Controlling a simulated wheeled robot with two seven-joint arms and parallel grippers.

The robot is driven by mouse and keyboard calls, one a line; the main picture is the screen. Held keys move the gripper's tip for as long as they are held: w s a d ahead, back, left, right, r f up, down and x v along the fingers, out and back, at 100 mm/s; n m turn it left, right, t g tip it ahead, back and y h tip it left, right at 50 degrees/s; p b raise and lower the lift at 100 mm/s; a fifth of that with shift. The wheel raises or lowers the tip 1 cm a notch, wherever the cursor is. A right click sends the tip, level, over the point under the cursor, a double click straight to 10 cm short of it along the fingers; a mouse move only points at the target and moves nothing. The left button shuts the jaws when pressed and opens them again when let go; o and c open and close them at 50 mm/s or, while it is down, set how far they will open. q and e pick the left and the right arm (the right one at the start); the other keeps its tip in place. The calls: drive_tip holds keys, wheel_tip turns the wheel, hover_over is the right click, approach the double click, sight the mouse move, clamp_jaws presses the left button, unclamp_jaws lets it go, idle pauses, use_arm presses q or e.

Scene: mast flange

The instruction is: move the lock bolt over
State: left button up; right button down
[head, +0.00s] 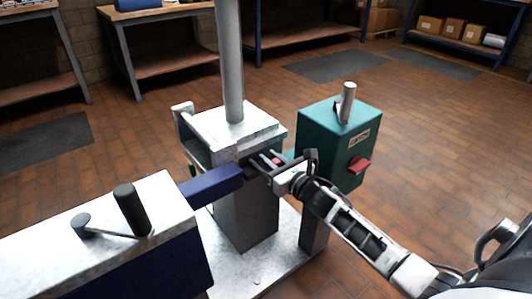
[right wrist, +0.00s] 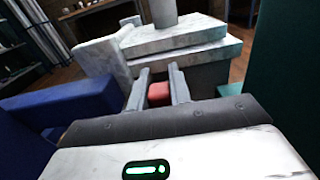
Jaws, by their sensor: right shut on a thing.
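A grey mast (head: 230,70) stands upright on a pale metal flange block (head: 262,127) on a pedestal. My right gripper (head: 271,161) reaches in from the right at the front of this block, just under its top plates. Its two fingers are shut on a small red piece (head: 277,161), which appears to be the knob of the lock bolt. The red piece (right wrist: 159,94) also shows between the fingers in the right wrist view. The rest of the bolt is hidden, so its position cannot be told. My left gripper is not in view.
A teal box (head: 325,122) with a grey lever on top and a red handle (head: 358,165) stands close right of the block. A blue bar (head: 212,187) extends from a white-topped blue unit (head: 75,238) at left. Open brick floor lies behind.

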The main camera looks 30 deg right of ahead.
sight(279, 166)
drive_tip(key=s, duration=0.2)
drive_tip(key=shift+s, duration=0.3)
drive_tip(key=shift+s+d+f, duration=0.1)
drive_tip(key=shift+f, duration=0.05)
drive_tip(key=c, duration=1.3)
unclamp_jaws()
drive_tip(key=shift+s, duration=0.1)
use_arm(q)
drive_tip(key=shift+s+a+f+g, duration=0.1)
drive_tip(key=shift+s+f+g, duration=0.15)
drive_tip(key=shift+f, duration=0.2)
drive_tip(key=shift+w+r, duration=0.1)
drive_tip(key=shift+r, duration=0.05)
use_arm(e)
drive_tip(key=shift+s, duration=0.1)
use_arm(q)
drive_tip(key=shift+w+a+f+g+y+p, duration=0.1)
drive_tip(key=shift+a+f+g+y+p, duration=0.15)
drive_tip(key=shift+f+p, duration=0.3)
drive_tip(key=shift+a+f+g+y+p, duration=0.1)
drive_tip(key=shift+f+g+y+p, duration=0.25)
drive_tip(key=shift+p, duration=0.3)
use_arm(e)
drive_tip(key=s, duration=0.5)
drive_tip(key=s+d, duration=0.1)
drive_tip(key=s, duration=0.9)
drive_tip(key=shift+s+d, duration=0.15)
drive_tip(key=shift+s, duration=0.2)
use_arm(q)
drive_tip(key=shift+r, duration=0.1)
